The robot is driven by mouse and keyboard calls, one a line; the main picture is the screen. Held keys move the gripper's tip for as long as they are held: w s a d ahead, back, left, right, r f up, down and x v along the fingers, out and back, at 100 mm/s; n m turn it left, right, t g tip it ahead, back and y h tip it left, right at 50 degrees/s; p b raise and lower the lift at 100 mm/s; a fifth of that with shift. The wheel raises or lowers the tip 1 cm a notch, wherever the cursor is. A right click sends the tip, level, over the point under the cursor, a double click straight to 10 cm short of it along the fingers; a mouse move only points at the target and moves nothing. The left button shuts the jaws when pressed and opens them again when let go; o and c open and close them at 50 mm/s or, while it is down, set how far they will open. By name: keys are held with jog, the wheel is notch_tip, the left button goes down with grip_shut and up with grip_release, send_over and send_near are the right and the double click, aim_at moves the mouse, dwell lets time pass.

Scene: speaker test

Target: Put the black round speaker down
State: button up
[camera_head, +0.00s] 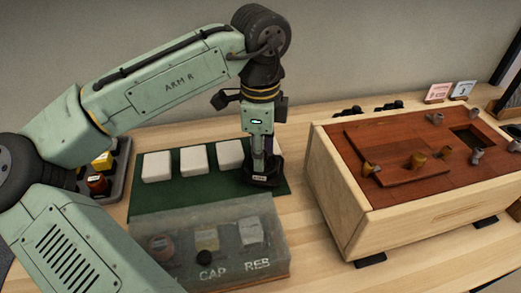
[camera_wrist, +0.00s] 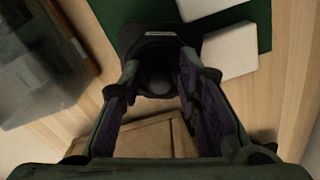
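My gripper (camera_head: 262,164) points down over a black stand (camera_head: 262,180) at the right end of the green mat (camera_head: 170,205). In the wrist view my two fingers (camera_wrist: 160,72) stand apart, on either side of a dark round thing, which looks like the black speaker (camera_wrist: 155,84). It lies at or within the black stand (camera_wrist: 128,36), which has a white label on its far edge. Whether the fingers press on the speaker is too dark to tell. In the head view the fingers and stand hide the speaker.
Several white blocks (camera_head: 194,160) sit on the mat, left of my gripper. A wooden box (camera_head: 340,195) with a reddish top stands to the right. A dark tray (camera_head: 118,170) is at left.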

jog(key=shift+o, duration=0.5)
jog(key=shift+r, duration=0.1)
jog(key=shift+r, duration=0.4)
notch_tip(320, 180, up, 11)
jog(key=shift+r, duration=0.15)
